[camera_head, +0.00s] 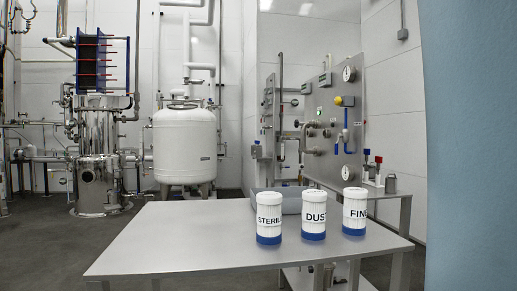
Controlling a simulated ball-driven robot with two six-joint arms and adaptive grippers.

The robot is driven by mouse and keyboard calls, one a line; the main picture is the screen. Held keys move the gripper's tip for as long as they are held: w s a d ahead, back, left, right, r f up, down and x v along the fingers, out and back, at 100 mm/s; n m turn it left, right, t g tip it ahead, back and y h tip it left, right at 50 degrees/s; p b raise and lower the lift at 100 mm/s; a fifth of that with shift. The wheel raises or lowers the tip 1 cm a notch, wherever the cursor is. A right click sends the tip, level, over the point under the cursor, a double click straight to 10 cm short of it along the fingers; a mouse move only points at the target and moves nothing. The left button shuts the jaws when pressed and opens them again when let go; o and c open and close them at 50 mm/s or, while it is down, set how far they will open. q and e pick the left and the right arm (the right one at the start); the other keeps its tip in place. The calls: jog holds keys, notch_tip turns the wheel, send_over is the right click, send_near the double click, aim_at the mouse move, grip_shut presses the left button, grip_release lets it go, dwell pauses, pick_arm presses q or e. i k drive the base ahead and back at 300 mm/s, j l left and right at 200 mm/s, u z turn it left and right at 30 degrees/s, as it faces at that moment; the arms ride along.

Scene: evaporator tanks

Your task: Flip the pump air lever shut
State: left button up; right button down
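A steel panel (332,128) with gauges, pipes and valves stands at the right behind the table. A blue handle or pipe piece (345,136) shows on its front, with a yellow knob (340,101) above it. A small red-topped fitting (378,160) and a blue-topped one stand at the panel's lower right. I cannot tell which of these, if any, is the pump air lever, nor its position. Neither of my grippers is in view.
A steel table (180,235) fills the foreground. White canisters labelled STERIL (269,218), DUST (314,214) and FIN (355,211) stand on its right half; its left half is clear. A white tank (184,145) stands behind. A blue-grey wall (470,150) closes the right edge.

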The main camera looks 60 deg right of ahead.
aim_at(339, 135)
jog(key=k+l, duration=0.15)
jog(key=l, duration=0.35)
jog(key=k+l, duration=0.1)
jog(key=l, duration=0.4)
jog(key=k+l, duration=0.15)
jog(key=l, duration=0.35)
jog(key=k+l, duration=0.15)
jog(key=l, duration=0.3)
jog(key=k+l, duration=0.1)
jog(key=l, duration=0.4)
jog(key=k+l, duration=0.15)
jog(key=l, duration=0.35)
jog(key=k+l, duration=0.15)
jog(key=l, duration=0.35)
jog(key=k+l, duration=0.1)
jog(key=l, duration=0.4)
